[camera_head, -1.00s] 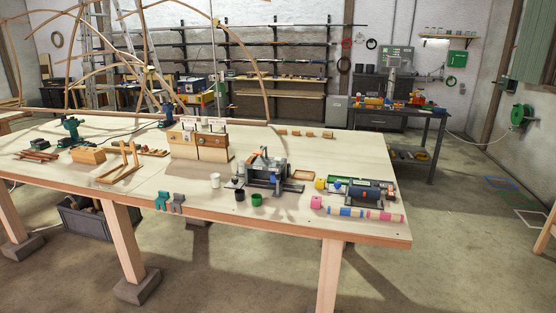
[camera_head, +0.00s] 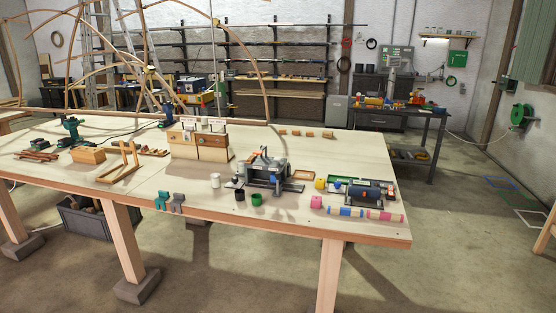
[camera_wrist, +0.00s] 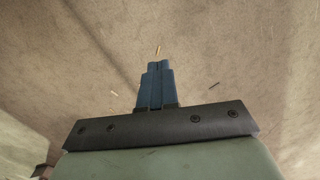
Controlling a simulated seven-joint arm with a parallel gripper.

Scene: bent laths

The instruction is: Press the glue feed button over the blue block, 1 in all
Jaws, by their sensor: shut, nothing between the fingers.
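My gripper (camera_wrist: 157,68) shows in the wrist view, its blue fingers together with nothing between them. It points at bare concrete floor; it is not seen in the head view. In the head view a grey bench device (camera_head: 266,175) with an orange part on top stands on the workbench (camera_head: 130,185), right of centre. I cannot make out a glue feed button or a plain blue block at this size. Blue shows on a banded roll (camera_head: 346,212) at the front right and on a motor-like cylinder (camera_head: 368,190) behind it.
Black (camera_head: 240,195) and green (camera_head: 257,199) cups stand before the device, with a white cup (camera_head: 215,181) to the left. Pink (camera_head: 316,201) and yellow (camera_head: 320,184) pieces are right. A wooden box (camera_head: 200,145) stands behind. Wood scraps (camera_wrist: 214,86) lie on the floor.

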